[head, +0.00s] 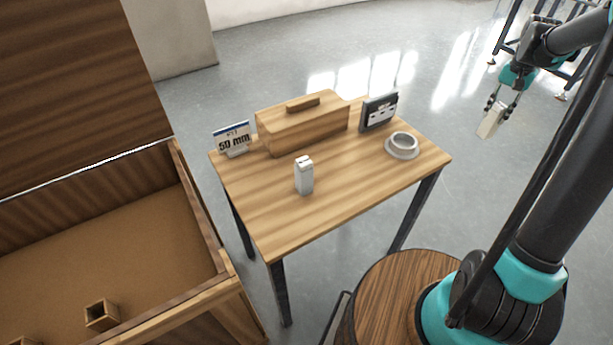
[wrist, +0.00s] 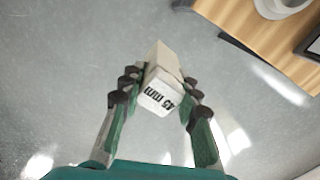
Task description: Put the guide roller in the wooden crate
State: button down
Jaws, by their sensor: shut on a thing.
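My gripper (head: 497,103) is held up over the floor to the right of the table. Its fingers, also in the wrist view (wrist: 155,88), are shut on a pale block (wrist: 160,82) marked "45 mm". The block also hangs below the fingers in the head view (head: 490,121), clear of everything else. I cannot tell whether this boxy block is the guide roller. The wooden crate (head: 235,282) stands open at the left, its lid (head: 75,90) raised. Two small hollow wooden pieces lie inside, one of them (head: 102,315) near the front. No other roller shape shows clearly.
The wooden table (head: 270,222) stands between crate and gripper. It bears a lidded wooden box (head: 310,130), a "50 mm" sign (head: 233,139), a white block (head: 304,176), a grey panel (head: 379,112) and a grey round dish (head: 402,147). A wooden round top (head: 385,285) is in front.

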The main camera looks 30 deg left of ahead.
aim_at(167, 282)
jog(key=k+j+u, duration=0.2)
jog(key=k+j, duration=1)
